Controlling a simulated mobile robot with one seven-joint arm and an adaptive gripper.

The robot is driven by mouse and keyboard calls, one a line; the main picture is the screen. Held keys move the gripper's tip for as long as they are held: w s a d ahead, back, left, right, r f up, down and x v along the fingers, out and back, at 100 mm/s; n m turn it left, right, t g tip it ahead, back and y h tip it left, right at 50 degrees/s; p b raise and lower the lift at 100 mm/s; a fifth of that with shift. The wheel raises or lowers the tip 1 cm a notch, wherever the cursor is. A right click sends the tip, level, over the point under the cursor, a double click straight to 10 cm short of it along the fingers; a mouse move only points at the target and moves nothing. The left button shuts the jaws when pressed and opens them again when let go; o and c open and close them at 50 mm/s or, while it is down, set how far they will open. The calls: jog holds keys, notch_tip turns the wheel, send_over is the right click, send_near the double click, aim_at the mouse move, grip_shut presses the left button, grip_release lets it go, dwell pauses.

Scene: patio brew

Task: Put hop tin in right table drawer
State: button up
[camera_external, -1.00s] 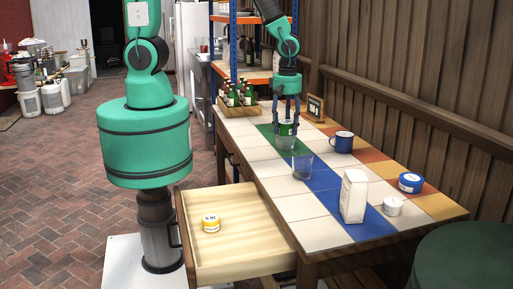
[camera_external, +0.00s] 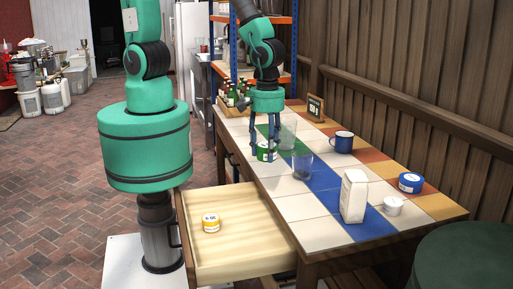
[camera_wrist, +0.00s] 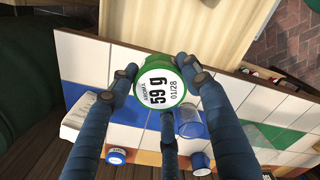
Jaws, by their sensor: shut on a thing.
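My gripper (camera_external: 266,157) is shut on a green tin with a white label (camera_external: 265,153). In the wrist view the tin (camera_wrist: 163,93) sits between my fingers, its label reading "59 g" and "01/28". My gripper holds it near the table's left edge, seemingly a little above the tiles. An open wooden drawer (camera_external: 250,247) sticks out from the table's near left side. A yellow tin (camera_external: 211,223) stands inside it, with bare floor around it.
Two clear glasses, a nearer one (camera_external: 302,166) and a farther one (camera_external: 288,130), stand close to my gripper. A blue mug (camera_external: 342,142), white carton (camera_external: 354,197), white cup (camera_external: 393,206) and blue tin (camera_external: 411,183) stand to the right. Green bottles (camera_external: 240,92) stand at the back.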

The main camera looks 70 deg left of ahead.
jog(key=s+d+m, duration=0.4)
jog(key=s+d, duration=0.3)
jog(key=s, duration=0.4)
send_over(239, 253)
notch_tip(239, 253, down, 17)
jog(key=shift+d+f+b, duration=0.15)
jog(key=shift+f+b, duration=0.25)
jog(key=shift+f, duration=0.25)
jog(key=shift+f, duration=0.1)
jog(key=shift+f+b, duration=0.55)
jog(key=shift+f, duration=2.5)
jog(key=shift+f+b, duration=0.3)
jog(key=shift+f, duration=1.55)
jog(key=shift+f, duration=0.15)
